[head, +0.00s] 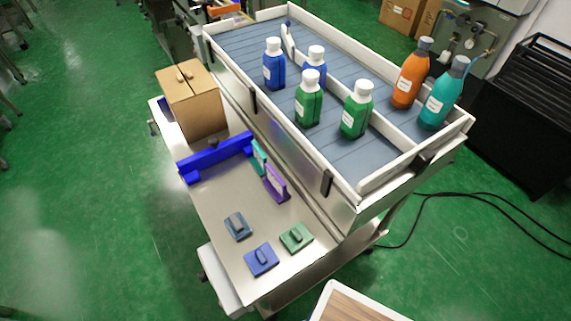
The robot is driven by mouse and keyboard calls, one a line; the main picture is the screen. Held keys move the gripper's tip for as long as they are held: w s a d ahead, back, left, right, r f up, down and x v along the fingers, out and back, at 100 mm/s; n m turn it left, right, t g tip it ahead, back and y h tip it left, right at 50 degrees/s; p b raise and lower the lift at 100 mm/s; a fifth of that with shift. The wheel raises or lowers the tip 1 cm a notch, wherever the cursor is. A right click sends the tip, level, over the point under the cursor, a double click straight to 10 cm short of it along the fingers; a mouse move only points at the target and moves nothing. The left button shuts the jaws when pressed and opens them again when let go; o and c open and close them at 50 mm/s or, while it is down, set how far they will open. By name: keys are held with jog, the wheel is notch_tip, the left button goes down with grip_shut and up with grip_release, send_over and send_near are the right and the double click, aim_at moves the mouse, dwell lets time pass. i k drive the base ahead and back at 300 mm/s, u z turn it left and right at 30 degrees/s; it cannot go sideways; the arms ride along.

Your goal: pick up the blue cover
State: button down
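A flat blue cover with a raised handle (261,260) lies on the steel side table (213,207), near its front edge. A similar slate-blue cover (237,226) lies behind it to the left, and a green cover (296,238) lies to its right. The three lie apart, handles up. A long bright blue bracket (215,156) stands further back on the same table. My gripper is not in view.
A purple piece (276,184) and a teal piece (258,157) stand by the conveyor side. A brown box (192,101) sits at the table's back. The walled conveyor (229,45) holds several bottles. A wooden-topped surface (345,303) is at the bottom.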

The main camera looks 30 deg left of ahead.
aim_at(262, 259)
jog(key=u, duration=1.7)
